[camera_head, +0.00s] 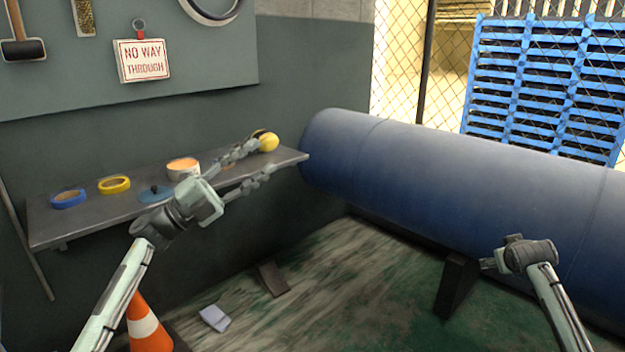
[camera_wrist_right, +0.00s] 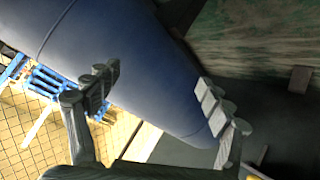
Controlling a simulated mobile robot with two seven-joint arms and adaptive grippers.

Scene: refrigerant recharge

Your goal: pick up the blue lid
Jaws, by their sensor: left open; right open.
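The blue lid (camera_head: 155,193), with a small dark knob, lies on the grey wall shelf (camera_head: 50,226), partly behind my left gripper's wrist. My left gripper (camera_head: 260,160) is open, its fingers pointing right over the shelf's right part, to the right of the lid and apart from it. Nothing is seen held in it. My right gripper (camera_wrist_right: 158,80) is open and empty in the right wrist view, in front of the big blue tank. In the head view it is at the lower right, far from the shelf, its fingers barely visible.
On the shelf are a blue tape roll (camera_head: 68,198), a yellow tape roll (camera_head: 114,185), a white can with orange contents (camera_head: 183,168) and a yellow round object (camera_head: 268,142). The blue tank (camera_head: 450,170) fills the right side. A traffic cone (camera_head: 148,325) stands below.

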